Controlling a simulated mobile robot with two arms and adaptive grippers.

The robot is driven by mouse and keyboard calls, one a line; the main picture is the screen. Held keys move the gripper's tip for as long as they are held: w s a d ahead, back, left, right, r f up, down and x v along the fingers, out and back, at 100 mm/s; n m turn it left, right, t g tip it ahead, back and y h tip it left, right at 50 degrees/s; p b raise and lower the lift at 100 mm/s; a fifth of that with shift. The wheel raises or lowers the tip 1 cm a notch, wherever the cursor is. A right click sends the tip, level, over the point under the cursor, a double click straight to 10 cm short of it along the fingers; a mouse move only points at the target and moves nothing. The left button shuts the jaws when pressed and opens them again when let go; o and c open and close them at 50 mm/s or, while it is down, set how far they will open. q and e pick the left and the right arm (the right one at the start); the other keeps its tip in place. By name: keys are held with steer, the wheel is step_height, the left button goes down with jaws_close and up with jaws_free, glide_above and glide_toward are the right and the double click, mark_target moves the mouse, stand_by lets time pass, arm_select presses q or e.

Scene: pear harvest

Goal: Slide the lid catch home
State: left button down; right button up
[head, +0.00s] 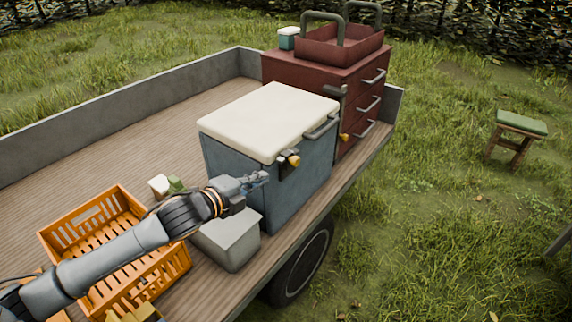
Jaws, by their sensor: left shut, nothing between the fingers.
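A blue-grey chest (300,192) with a cream lid (268,118) stands on the trailer bed, its lid down. The lid catch (289,161), dark with a yellow knob, is on the chest's front side just under the lid edge. From this view I cannot tell how far the catch is slid. My left gripper (262,177) is shut and empty, in front of the chest, a little left of and below the catch and apart from it. My right gripper is not in view.
An orange crate (62,240) and a grey box (232,243) sit on the trailer bed near my left arm. A red drawer cabinet (300,75) carrying a red tray (345,50) stands behind the chest. A green-topped stool (521,124) stands on the grass.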

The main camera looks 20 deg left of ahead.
mark_target(293, 162)
arm_select(q)
steer(key=p+x, duration=0.2)
steer(key=x, duration=0.9)
steer(key=shift+w, duration=0.25)
